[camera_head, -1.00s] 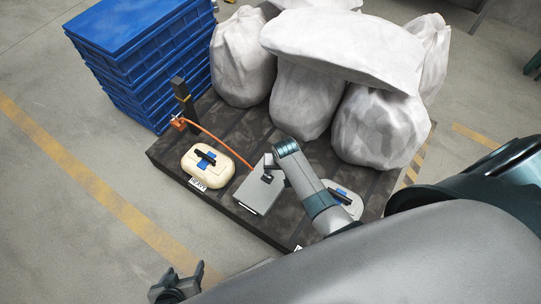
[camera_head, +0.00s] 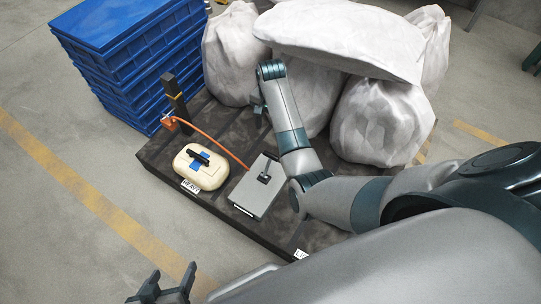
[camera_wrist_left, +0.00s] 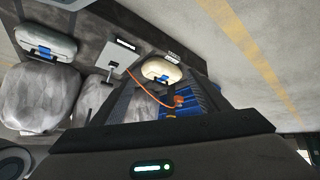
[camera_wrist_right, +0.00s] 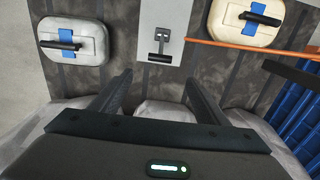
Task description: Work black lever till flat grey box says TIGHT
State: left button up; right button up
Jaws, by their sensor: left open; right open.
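The flat grey box (camera_head: 250,196) lies on the dark platform, with the black lever (camera_head: 265,177) standing on its top. Both also show in the right wrist view, the box (camera_wrist_right: 160,18) at the top and the lever's black crossbar (camera_wrist_right: 160,58) nearer me. Any words on the box are too small to read. My right gripper (camera_head: 259,108) is open and empty, apart from the lever, on the sack side of the box. Its spread fingers show in the right wrist view (camera_wrist_right: 158,85). My left gripper (camera_head: 171,282) is open and empty, off the platform's front.
A cream case (camera_head: 200,176) sits left of the box, labelled HEAVY. A grey case (camera_wrist_right: 72,52) is on its other side. An orange hose (camera_head: 216,144) runs from the box toward a black post (camera_head: 175,95). White sacks (camera_head: 378,125) and blue crates (camera_head: 130,60) stand behind.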

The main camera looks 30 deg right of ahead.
jog(key=shift+f, duration=0.15)
jog(key=b, duration=0.3)
send_over(271, 155)
notch_tip(271, 155, down, 9)
notch_tip(271, 155, down, 7)
jog(key=shift+r+b, duration=0.1)
jog(key=shift+b, duration=0.95)
pick_arm(q)
jog(key=w+d+r+t+h, duration=0.1)
jog(key=w+d+r+t, duration=0.2)
jog(key=r+t, duration=0.2)
jog(key=w+d+r+t+h, duration=0.2)
jog(key=r+t, duration=0.3)
jog(key=r, duration=0.4)
jog(key=shift+w+d+r+m, duration=0.15)
jog(key=shift+w+d+m, duration=0.2)
jog(key=shift+w, duration=0.3)
pick_arm(e)
jog(key=shift+f, duration=0.65)
jog(key=c, duration=1.5)
pick_arm(q)
jog(key=shift+d, duration=0.1)
